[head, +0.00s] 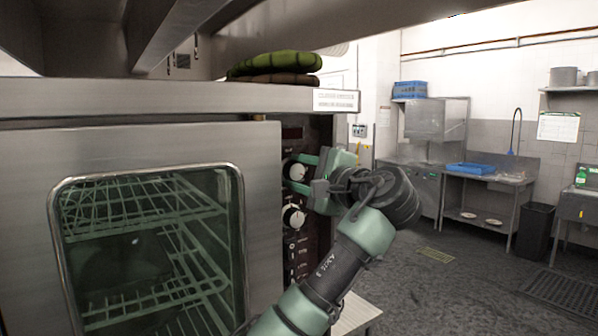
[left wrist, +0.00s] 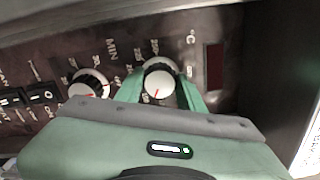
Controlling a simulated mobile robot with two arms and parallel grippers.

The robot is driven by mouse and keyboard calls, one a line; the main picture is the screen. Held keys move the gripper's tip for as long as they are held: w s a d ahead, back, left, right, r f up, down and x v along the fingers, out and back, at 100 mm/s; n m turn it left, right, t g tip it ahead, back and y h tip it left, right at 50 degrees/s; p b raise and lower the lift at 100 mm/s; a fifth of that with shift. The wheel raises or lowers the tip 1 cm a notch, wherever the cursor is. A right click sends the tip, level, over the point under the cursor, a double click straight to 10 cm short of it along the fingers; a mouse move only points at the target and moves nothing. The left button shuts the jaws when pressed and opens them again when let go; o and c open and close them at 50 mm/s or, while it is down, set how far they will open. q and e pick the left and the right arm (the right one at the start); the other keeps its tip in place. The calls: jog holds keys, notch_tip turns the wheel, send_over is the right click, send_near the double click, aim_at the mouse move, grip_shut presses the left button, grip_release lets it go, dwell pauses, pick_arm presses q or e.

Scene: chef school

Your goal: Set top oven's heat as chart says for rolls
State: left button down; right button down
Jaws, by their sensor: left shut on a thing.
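The oven (head: 262,150) fills the left of the head view, its glass door closed on wire racks. Its dark control panel (head: 309,258) is right of the door. My left gripper (head: 298,172) is shut on the upper knob (head: 295,173), one finger on each side. In the left wrist view this white knob (left wrist: 160,80) is beside the °C mark; its red line points down, toward the gripper body. The scale numbers are too small to read surely. A white label (head: 336,100) with two text lines is on the oven's top edge; its words are unreadable. My right gripper is not in view.
A lower knob (head: 294,217), marked MIN in the left wrist view (left wrist: 88,86), is close below the held one, above several switches. Folded green cloth-like items (head: 275,63) lie on the oven. A wall chart (head: 558,127) hangs far right. The floor (head: 425,280) at right is mostly clear.

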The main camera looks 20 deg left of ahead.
pick_arm(q)
jog(key=m, duration=0.2)
jog(key=m+p, duration=0.1)
jog(key=shift+r+m, duration=0.25)
jog(key=shift+m, duration=0.15)
jog(key=m+p, duration=0.1)
jog(key=m, duration=0.1)
jog(key=shift+r+m, duration=0.1)
jog(key=shift+m, duration=0.3)
jog(key=m+p, duration=0.2)
jog(key=m, duration=0.2)
jog(key=m+p, duration=0.1)
jog(key=m, duration=0.6)
jog(key=shift+m+p, duration=0.3)
jog(key=shift+p, duration=0.05)
jog(key=shift+m, duration=2.3)
